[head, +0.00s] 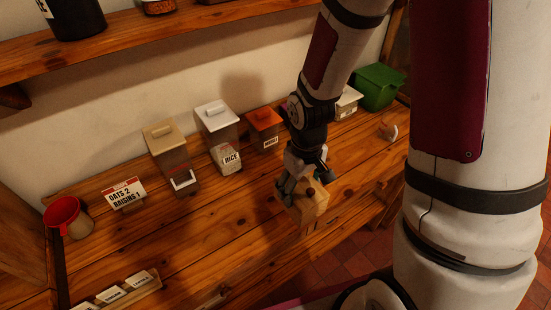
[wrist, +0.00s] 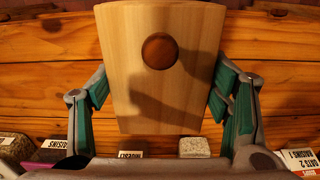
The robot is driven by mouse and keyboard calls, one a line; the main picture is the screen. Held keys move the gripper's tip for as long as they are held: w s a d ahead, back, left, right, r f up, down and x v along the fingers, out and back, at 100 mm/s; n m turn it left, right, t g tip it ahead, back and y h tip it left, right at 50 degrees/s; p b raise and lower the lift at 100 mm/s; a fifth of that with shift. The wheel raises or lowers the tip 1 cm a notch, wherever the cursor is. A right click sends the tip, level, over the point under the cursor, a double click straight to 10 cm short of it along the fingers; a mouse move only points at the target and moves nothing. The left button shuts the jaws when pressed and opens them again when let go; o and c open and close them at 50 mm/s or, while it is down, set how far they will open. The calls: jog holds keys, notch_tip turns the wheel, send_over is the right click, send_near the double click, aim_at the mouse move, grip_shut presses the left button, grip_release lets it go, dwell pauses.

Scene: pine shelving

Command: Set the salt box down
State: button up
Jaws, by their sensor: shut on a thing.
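The salt box, taken to be the pale wooden box with a round brown knob (head: 309,211), is in my gripper (head: 303,182) over the front part of the wooden counter, right of centre in the head view. In the wrist view the box (wrist: 125,60) fills the middle, with a teal-padded finger against each side. My gripper is shut on it. The box looks about upright. I cannot tell whether its underside touches the counter; its base is not clear.
Behind stand a tan-lidded canister (head: 168,150), a white-lidded canister (head: 217,122), an orange-lidded canister (head: 264,125) and a green bin (head: 380,87). A rice label block (head: 228,158), an oats and raisins card (head: 124,193) and a red cup (head: 66,214) are leftward. The counter's middle-left (head: 195,235) is clear.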

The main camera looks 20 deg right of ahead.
jog(key=w+d+f, duration=0.1)
jog(key=w, duration=0.4)
jog(key=w+d+f+p, duration=0.1)
jog(key=w, duration=0.4)
jog(key=w+d+f, duration=0.1)
jog(key=w+d, duration=0.1)
jog(key=w, duration=0.3)
jog(key=shift+f, duration=0.25)
jog(key=shift+w+f+p, duration=0.1)
jog(key=shift+f+p, duration=0.2)
jog(key=shift+f, duration=0.4)
jog(key=shift+f, duration=0.15)
jog(key=o, duration=1.7)
jog(key=shift+o, duration=0.7)
